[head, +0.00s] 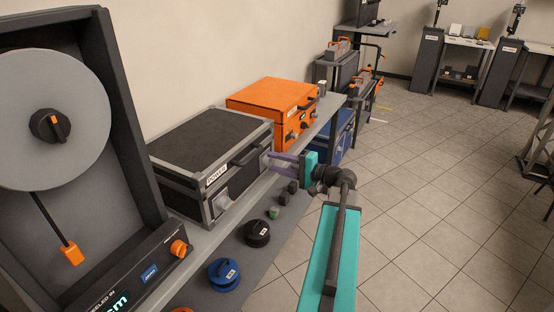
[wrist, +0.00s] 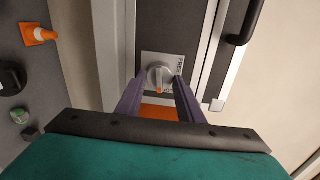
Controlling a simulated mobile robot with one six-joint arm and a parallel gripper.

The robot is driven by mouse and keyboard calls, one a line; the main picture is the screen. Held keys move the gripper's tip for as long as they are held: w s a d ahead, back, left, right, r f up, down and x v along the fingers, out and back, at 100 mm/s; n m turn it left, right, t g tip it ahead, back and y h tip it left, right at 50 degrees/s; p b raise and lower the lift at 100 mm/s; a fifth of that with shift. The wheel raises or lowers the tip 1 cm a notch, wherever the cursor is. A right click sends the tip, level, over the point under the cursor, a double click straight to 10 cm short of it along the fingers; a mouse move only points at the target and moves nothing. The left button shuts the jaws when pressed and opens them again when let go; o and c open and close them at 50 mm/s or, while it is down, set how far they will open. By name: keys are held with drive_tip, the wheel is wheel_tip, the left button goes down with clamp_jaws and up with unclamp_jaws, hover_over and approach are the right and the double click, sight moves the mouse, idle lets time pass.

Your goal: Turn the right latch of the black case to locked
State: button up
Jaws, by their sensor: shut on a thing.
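The black case (head: 205,150), with silver edges, sits closed on the shelf. It also fills the middle of the wrist view (wrist: 172,25). Its right latch (wrist: 160,74) is a round grey knob on a pale plate, with an orange mark that points down in the wrist view. Sideways lettering, which looks like "FREE", is on the plate to the knob's right. My gripper (head: 270,158) is at the far end of the case's front; its purple fingers (wrist: 160,78) are shut on the knob from both sides. In the head view they hide the latch.
The case's black handle (wrist: 243,22) juts out near my gripper. An orange case (head: 272,100) stands just beyond. Below are a black disc (head: 257,233), a blue disc (head: 224,273) and small blocks. A dial panel (head: 60,120) stands at left. The tiled floor at right is clear.

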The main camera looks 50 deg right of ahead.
drive_tip(key=shift+m+p, duration=0.4)
drive_tip(key=shift+m, duration=0.4)
drive_tip(key=o, duration=1.1)
drive_tip(key=shift+c, duration=0.2)
drive_tip(key=shift+s, duration=0.1)
drive_tip(key=b+v, duration=0.1)
drive_tip(key=v, duration=1.2)
drive_tip(key=shift+s+d, duration=0.25)
